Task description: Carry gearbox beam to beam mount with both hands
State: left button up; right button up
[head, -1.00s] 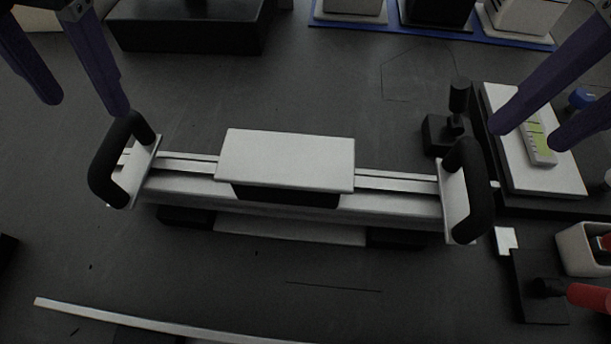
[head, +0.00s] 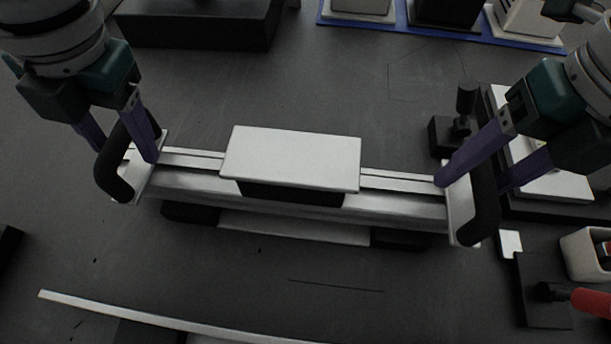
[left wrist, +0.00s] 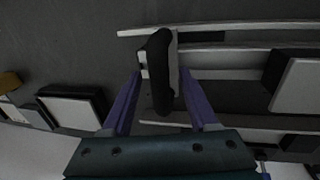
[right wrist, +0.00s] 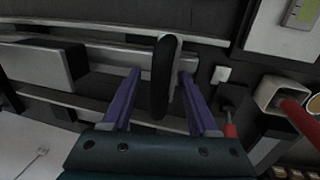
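The gearbox beam (head: 400,207) is a long silver bar with a white block (head: 291,158) at its middle and a black handle at each end. It lies level across the middle of the head view, over a dark base with a white plate. My left gripper (head: 127,158) is open, with its fingers on either side of the left handle (left wrist: 161,75). My right gripper (head: 470,187) is open, with its fingers on either side of the right handle (right wrist: 163,78). In both wrist views a gap shows between the handle and the fingers. I cannot make out which thing is the beam mount.
A black box (head: 200,25) stands at the back left. A blue mat (head: 440,30) with several blocks is at the back right. A black post (head: 465,100) stands behind the right handle. A red-handled tool (head: 592,301) lies front right. A thin strip (head: 130,316) lies in front.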

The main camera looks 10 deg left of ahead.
pick_arm(q)
grip_shut()
pick_arm(e)
grip_shut()
dwell(0.9)
pick_arm(q)
jog(key=shift+r, duration=0.2)
pick_arm(e)
jog(key=shift+r, duration=0.15)
pick_arm(q)
jog(key=shift+r, duration=0.1)
pick_arm(e)
jog(key=shift+r, duration=0.15)
